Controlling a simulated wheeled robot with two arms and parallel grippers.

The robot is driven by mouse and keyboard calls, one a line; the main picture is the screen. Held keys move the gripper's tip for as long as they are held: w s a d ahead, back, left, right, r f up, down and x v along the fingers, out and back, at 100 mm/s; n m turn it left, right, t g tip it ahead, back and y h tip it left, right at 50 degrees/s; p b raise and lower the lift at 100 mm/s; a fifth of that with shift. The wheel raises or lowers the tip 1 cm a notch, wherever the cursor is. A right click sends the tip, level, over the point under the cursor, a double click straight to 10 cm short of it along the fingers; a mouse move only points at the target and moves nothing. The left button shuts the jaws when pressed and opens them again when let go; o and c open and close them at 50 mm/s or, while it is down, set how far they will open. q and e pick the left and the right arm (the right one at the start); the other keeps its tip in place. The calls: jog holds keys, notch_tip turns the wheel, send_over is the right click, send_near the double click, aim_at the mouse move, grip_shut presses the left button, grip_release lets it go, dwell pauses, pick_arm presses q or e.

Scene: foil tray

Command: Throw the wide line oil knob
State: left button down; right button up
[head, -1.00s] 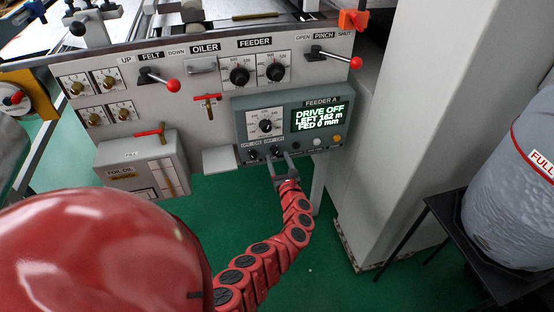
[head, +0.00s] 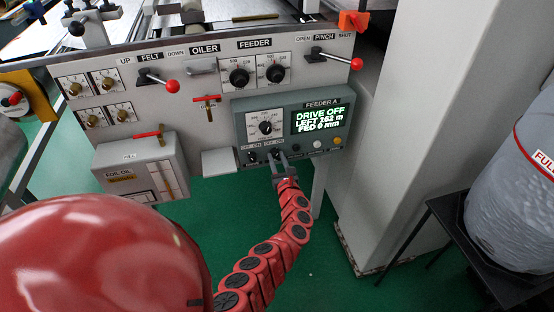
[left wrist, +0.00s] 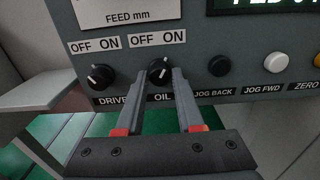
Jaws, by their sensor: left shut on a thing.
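The oil knob (left wrist: 160,70) is a small black knob with a light mark, under an OFF/ON label and above the word OIL in the left wrist view. It sits on the grey Feeder A box (head: 340,108). My left gripper (head: 279,154) reaches up to the box's lower edge. In the left wrist view its fingers (left wrist: 165,76) are shut on the oil knob, one finger on each side. The fingers partly cover the knob, so its exact pointing is hard to read. My right gripper is not in view.
The drive knob (left wrist: 100,76) is close on the left, its mark toward OFF. The jog back button (left wrist: 219,65) and white jog forward button (left wrist: 275,62) are on the right. A grey shelf (head: 219,162) juts out left of the box. A pale column (head: 400,110) stands at right.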

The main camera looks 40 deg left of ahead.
pick_arm(q)
jog(key=shift+f+n, duration=0.1)
jog(key=shift+n, duration=0.2)
jog(key=n+b, duration=0.2)
jog(key=n, duration=0.1)
jog(key=shift+f, duration=0.15)
jog(key=n+b, duration=0.2)
jog(key=shift+n, duration=0.4)
jog(key=n+b, duration=0.4)
jog(key=shift+d+r+n+b, duration=0.1)
jog(key=shift+r+n+b, duration=0.15)
jog(key=shift+n, duration=0.45)
jog(key=c, duration=0.5)
grip_release()
jog(key=shift+c, duration=0.2)
